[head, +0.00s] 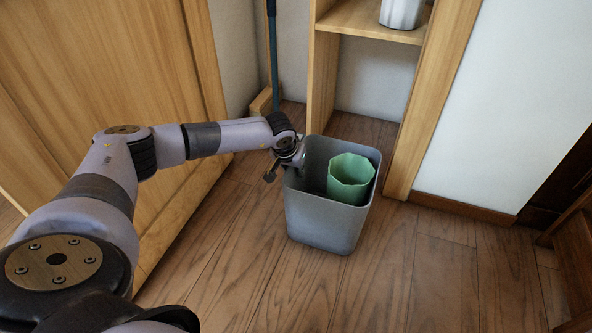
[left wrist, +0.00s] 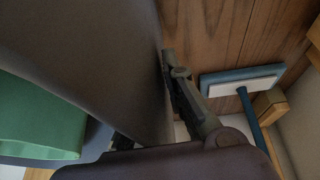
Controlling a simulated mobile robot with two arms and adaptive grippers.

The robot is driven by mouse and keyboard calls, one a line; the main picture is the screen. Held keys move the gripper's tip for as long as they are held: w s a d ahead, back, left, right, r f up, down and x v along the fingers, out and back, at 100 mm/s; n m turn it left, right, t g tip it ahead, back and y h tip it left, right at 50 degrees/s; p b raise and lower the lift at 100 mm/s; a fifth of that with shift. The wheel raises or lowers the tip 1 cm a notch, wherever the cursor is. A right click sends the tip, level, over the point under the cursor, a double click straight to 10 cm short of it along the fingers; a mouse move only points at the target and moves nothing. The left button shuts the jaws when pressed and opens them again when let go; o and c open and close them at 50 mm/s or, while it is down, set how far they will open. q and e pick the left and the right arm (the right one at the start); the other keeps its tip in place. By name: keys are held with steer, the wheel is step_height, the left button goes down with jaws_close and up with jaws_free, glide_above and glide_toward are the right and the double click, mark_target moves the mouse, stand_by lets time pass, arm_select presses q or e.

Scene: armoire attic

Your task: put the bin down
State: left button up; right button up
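The grey bin (head: 318,222) is upright near the middle of the head view, by the shelf's foot. I cannot tell whether its base touches the floor. A green faceted cup-like container (head: 350,180) is inside it; its green side also shows in the left wrist view (left wrist: 40,120). My left gripper (head: 284,165) is at the bin's left rim, shut on the wall. In the left wrist view the outer finger's tip meets the grey wall (left wrist: 110,50); the inner finger is mostly hidden. My right gripper is not in view.
A wooden cabinet (head: 110,70) stands at left and a wooden shelf (head: 370,22) with a light pot (head: 402,12) behind the bin. A blue mop (left wrist: 240,82) leans in the corner. The wooden floor (head: 425,275) in front and to the right is clear.

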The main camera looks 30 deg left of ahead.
arm_select(q)
steer(key=shift+o, duration=1.3)
